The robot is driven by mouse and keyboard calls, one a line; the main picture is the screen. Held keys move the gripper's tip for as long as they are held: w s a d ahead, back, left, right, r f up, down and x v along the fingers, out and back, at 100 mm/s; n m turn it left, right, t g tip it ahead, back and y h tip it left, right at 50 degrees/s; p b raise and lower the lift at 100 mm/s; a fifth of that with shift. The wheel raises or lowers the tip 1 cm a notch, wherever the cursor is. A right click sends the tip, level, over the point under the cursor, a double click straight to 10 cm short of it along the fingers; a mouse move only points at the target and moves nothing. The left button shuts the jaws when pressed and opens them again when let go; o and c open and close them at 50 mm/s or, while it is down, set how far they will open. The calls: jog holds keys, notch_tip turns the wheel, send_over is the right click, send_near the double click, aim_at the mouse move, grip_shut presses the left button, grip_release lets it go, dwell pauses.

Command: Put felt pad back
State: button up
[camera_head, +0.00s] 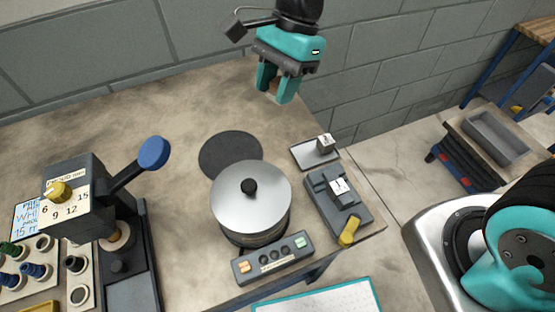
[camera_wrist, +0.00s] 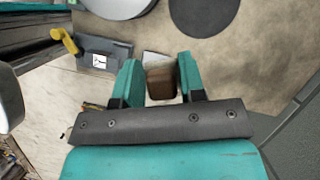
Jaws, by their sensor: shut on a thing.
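My gripper (camera_head: 276,91) is raised above the back right part of the table. It is shut on a small brown block (camera_wrist: 161,84), seen between the teal fingers in the wrist view; I cannot tell whether this is the felt pad. A flat dark round mat (camera_head: 228,151) lies on the table below and left of my gripper; it also shows in the wrist view (camera_wrist: 205,14). A shallow metal tray (camera_head: 302,157) with a small metal block (camera_head: 326,143) on it lies near the right edge. In the wrist view the held block and fingers partly hide it.
A lidded metal pot (camera_head: 238,208) stands in front of the mat, with a button panel (camera_head: 273,259) before it. A grey device with a yellow handle (camera_head: 348,232) is at the right edge. A lever press (camera_head: 100,200) stands left. The table's back left is clear.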

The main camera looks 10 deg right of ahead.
notch_tip(320, 180, down, 20)
jog(key=shift+r+p, duration=0.2)
jog(key=shift+p, duration=0.65)
jog(key=shift+f, duration=0.2)
jog(key=o, duration=1)
jog(key=shift+r, duration=0.1)
jog(key=shift+o, duration=0.2)
jog(key=b+v, duration=0.2)
jog(key=v, duration=1)
notch_tip(320, 180, up, 11)
jog(key=n+t, duration=0.1)
jog(key=n, duration=0.8)
send_over(276, 163)
jog(key=s+d, duration=0.5)
jog(key=s+d+r+n, duration=0.1)
jog(key=s+r+n, duration=0.1)
jog(key=s+n, duration=0.2)
jog(key=s+d+r+n+t, duration=0.1)
jog(key=s+r+n, duration=0.2)
jog(key=s+n, duration=0.2)
jog(key=shift+s+y, duration=0.3)
jog(key=shift+s, duration=0.1)
